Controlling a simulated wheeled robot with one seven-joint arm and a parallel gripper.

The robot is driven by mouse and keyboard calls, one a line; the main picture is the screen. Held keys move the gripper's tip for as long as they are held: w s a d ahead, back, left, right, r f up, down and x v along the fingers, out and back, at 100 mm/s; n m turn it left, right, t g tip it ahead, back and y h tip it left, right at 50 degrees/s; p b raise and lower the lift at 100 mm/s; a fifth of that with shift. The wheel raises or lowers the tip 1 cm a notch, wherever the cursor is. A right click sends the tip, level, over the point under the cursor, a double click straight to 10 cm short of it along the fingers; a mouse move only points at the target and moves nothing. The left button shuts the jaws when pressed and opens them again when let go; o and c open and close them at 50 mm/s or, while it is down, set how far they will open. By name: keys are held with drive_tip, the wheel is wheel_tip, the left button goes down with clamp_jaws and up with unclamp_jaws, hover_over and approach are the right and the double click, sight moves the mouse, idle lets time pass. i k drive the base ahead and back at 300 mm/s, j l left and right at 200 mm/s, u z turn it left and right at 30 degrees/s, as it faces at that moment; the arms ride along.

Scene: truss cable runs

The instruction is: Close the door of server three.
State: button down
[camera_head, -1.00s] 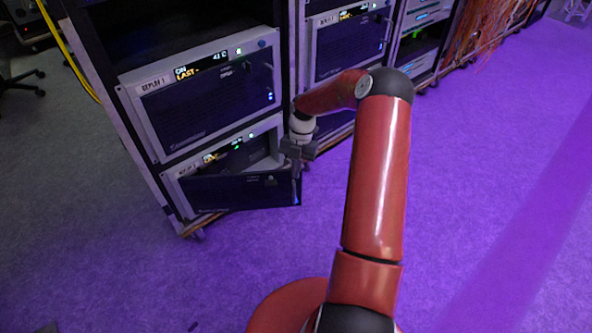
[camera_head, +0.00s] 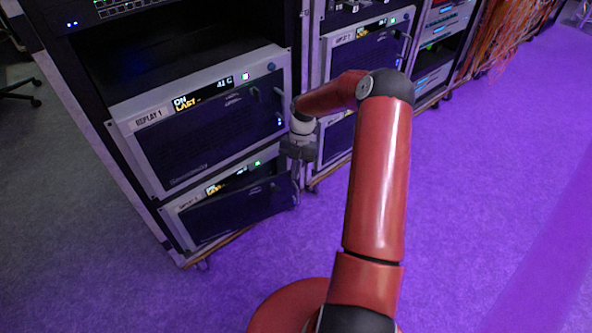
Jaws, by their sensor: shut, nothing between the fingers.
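A dark server door (camera_head: 238,208) on the lowest unit of the left rack stands slightly ajar, its right edge out from the unit. The unit's grey front frame (camera_head: 185,205) shows behind it, with a lit display; its label is too small to read for certain. My gripper (camera_head: 295,180) points down at the door's right edge, on the outer side. It is shut and holds nothing. It looks close to or touching the door edge; I cannot tell which.
A unit labelled "REPLAY 1" (camera_head: 205,125) sits above with its door shut. Another rack (camera_head: 365,60) stands to the right, close to my arm. Orange cables (camera_head: 500,40) hang further right. The purple-lit floor (camera_head: 480,200) in front is clear.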

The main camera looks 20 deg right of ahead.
sight(209, 220)
drive_tip(key=k+j, duration=0.3)
drive_tip(key=k, duration=0.15)
drive_tip(key=k+j, duration=0.3)
drive_tip(key=k, duration=0.15)
drive_tip(key=i+j+z, duration=0.2)
drive_tip(key=i+l, duration=0.1)
